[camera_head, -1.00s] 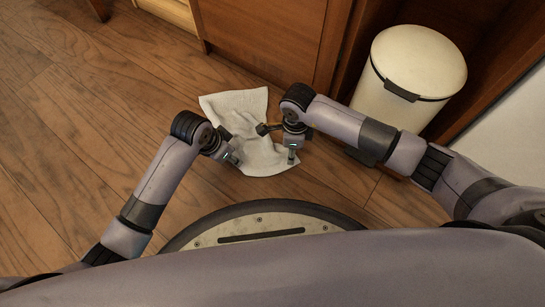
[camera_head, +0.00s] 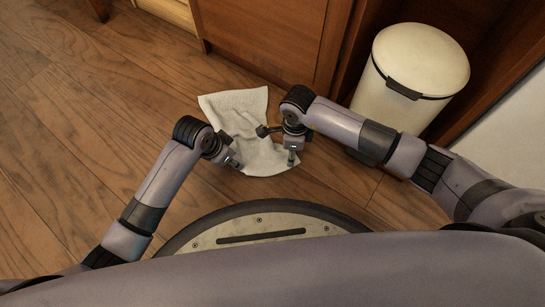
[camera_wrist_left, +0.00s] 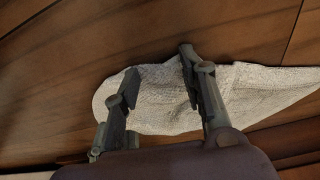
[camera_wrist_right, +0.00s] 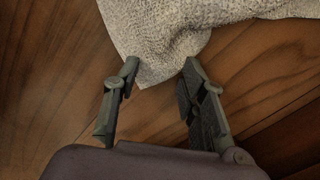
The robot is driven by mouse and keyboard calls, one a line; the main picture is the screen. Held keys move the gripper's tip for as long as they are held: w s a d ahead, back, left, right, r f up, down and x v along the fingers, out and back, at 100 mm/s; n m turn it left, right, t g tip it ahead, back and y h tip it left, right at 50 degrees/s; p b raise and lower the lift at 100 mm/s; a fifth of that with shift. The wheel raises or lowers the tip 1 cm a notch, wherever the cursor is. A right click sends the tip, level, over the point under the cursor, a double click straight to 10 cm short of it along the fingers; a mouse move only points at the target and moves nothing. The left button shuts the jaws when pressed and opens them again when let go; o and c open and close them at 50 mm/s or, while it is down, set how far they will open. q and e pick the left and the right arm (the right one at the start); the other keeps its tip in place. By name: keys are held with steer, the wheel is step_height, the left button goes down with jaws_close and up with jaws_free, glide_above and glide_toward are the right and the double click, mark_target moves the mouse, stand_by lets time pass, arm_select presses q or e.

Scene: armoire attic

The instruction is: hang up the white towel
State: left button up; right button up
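The white towel (camera_head: 240,105) lies crumpled and spread on the wooden floor in front of the cabinet. My left gripper (camera_wrist_left: 158,62) is open above the towel's near-left edge; in the left wrist view the towel (camera_wrist_left: 250,92) shows between and beyond its fingers. My right gripper (camera_wrist_right: 160,64) is open at the towel's near-right corner; in the right wrist view a towel corner (camera_wrist_right: 160,40) reaches the fingertips. I cannot tell whether any finger touches the cloth. Part of the towel is hidden under the grippers in the head view.
A cream pedal bin (camera_head: 420,62) stands at the right, close to my right forearm. A wooden cabinet (camera_head: 265,40) closes off the space behind the towel.

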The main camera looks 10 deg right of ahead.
arm_select(q)
steer(key=shift+f, duration=0.15)
jaws_close()
arm_select(e)
steer(key=shift+f, duration=0.2)
jaws_close()
stand_by(1.3)
steer(key=shift+r, duration=0.1)
